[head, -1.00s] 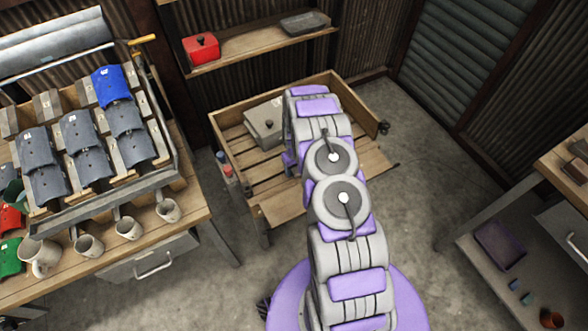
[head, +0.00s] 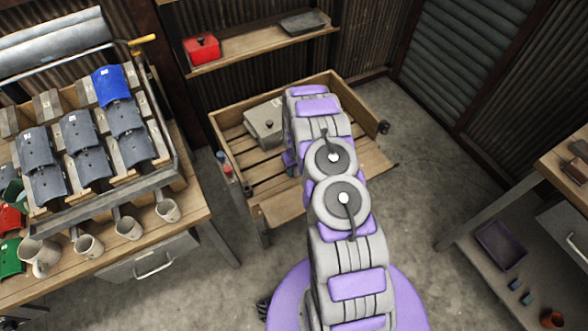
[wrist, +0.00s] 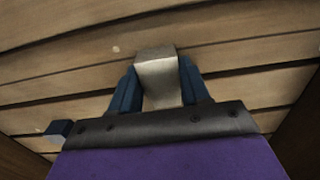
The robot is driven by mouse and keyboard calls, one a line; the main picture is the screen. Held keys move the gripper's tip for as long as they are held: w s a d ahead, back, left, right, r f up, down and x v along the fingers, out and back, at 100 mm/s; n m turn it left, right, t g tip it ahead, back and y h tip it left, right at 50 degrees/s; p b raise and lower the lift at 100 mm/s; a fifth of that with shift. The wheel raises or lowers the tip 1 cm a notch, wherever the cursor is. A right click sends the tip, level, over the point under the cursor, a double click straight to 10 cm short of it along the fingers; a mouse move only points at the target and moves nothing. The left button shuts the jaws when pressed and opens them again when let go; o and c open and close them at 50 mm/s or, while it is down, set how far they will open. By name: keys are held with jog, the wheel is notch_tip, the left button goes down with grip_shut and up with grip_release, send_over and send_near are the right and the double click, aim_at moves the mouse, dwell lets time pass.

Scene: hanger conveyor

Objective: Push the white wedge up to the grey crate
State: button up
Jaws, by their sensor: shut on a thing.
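The white wedge (wrist: 160,78) is a pale block in the wrist view, lying over wooden slats. My gripper (wrist: 160,90) has its two dark blue fingers closed on its sides. In the head view my arm hides the wedge and most of my gripper.
The wooden cart (head: 232,160) has raised sides, with small bottles (head: 224,163) at its left edge. A bench with mugs (head: 128,228) and a tile rack stands left. A shelf with a red box (head: 201,48) is behind. A small blue block (wrist: 58,130) shows in the wrist view.

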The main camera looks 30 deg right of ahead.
jog(key=shift+w, duration=0.4)
jog(key=shift+w, duration=0.5)
jog(key=shift+w+a, duration=0.1)
jog(key=shift+w, duration=0.4)
jog(key=shift+w, duration=0.65)
jog(key=shift+w+b, duration=0.3)
jog(key=shift+w, duration=0.15)
jog(key=shift+w, duration=0.65)
jog(key=shift+w, duration=0.25)
jog(key=shift+w+b, duration=0.3)
jog(key=shift+w, duration=0.4)
jog(key=shift+w+a, duration=0.1)
jog(key=shift+w, duration=0.15)
